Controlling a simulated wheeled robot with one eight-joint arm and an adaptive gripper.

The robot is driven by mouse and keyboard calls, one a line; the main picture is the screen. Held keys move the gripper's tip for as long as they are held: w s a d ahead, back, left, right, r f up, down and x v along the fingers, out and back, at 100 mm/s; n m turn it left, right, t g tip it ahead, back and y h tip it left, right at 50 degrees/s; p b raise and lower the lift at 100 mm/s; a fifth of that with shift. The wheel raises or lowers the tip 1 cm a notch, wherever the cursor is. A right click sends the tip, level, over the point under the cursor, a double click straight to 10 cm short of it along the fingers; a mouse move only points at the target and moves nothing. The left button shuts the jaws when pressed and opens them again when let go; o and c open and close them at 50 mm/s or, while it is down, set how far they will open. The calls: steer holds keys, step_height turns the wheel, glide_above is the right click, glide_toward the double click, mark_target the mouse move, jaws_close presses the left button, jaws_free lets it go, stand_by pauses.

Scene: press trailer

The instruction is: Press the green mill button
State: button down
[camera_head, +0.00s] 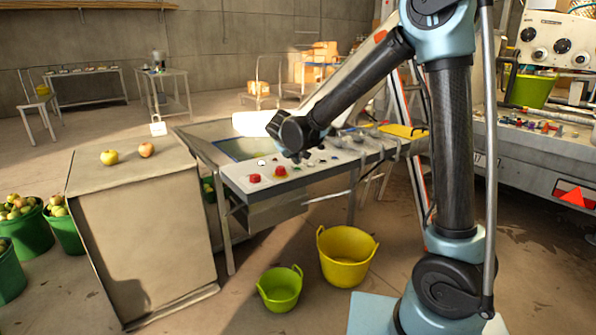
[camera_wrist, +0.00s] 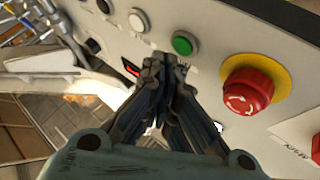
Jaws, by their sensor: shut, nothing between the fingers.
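The green button (camera_wrist: 184,43) is a round button in a pale ring on a white control panel in the wrist view. My gripper (camera_wrist: 166,62) has its fingertips together, just below the green button in that picture. A small gap shows in the picture between tips and button; whether they touch the panel is unclear. In the head view, my gripper (camera_head: 302,156) hangs over the control panel (camera_head: 238,184) near its red buttons. The green button is too small to make out surely there.
A red emergency stop (camera_wrist: 249,88) on a yellow disc sits right of the green button, and a white button (camera_wrist: 138,20) is to its left. A red-lit switch (camera_wrist: 131,67) is near the fingertips. A wooden box (camera_head: 150,240) with two apples stands left of the panel.

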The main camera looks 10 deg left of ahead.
mark_target(295, 168)
steer(key=shift+r, duration=2.5)
steer(key=s+d+m+g+h, duration=0.15)
steer(key=s+d, duration=0.25)
steer(key=d, duration=1.3)
steer(key=s+d+m+g+h, duration=0.1)
steer(key=s+d+m+g, duration=0.3)
steer(key=d, duration=1.3)
steer(key=s+d+f+m, duration=0.1)
steer(key=s+d+f, duration=0.3)
steer(key=s, duration=0.3)
steer(key=s+d+f+m+g+y, duration=0.1)
steer(key=s+d+f, duration=0.3)
steer(key=s, duration=0.4)
steer(key=s+d+f+m+y, duration=0.1)
steer(key=s+d+f, duration=0.3)
steer(key=s, duration=0.4)
steer(key=shift+d, duration=0.2)
steer(key=shift+f+m+g, duration=0.1)
steer(key=shift+m+g, duration=0.15)
